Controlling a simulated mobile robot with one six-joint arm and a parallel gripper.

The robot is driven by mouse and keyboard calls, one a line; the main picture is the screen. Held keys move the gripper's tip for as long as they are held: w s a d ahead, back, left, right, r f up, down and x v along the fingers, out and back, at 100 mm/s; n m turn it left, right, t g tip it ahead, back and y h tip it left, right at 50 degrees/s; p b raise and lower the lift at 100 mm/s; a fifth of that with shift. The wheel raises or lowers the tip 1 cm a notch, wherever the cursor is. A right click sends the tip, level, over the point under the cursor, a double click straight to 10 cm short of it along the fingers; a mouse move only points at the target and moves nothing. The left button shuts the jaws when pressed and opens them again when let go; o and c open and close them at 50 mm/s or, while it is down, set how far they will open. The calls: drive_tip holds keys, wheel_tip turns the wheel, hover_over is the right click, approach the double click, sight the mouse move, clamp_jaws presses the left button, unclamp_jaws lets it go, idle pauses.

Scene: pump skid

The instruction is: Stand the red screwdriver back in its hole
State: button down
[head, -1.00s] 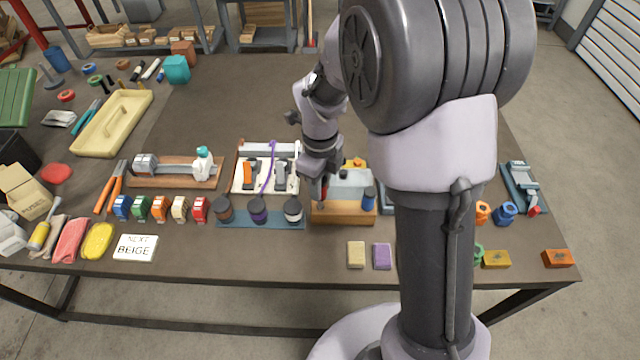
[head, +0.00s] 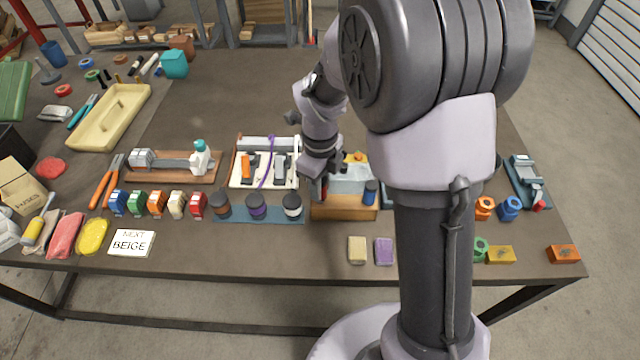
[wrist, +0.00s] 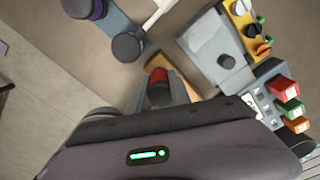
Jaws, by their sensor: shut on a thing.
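The red screwdriver (wrist: 160,77) is between the fingers of my gripper (wrist: 160,93) in the wrist view. Its red handle shows and my gripper is shut on it. In the head view my gripper (head: 321,191) is at the left end of the wooden block (head: 343,209), with only a sliver of red showing. The block also shows in the wrist view (wrist: 193,91), partly behind the fingers. The screwdriver's lower end and the hole are hidden, so I cannot tell whether the shaft is in the hole.
A blue-handled tool (head: 370,191) stands at the block's right end. Dark-lidded jars (head: 257,206) stand on a blue strip to the left. A grey box (head: 350,179) is just behind the block.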

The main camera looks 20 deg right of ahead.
drive_tip(key=shift+f, duration=0.3)
drive_tip(key=c, duration=1.1)
unclamp_jaws()
wheel_tip(320, 180, up, 18)
drive_tip(key=p, duration=0.6)
drive_tip(key=shift+f, duration=0.25)
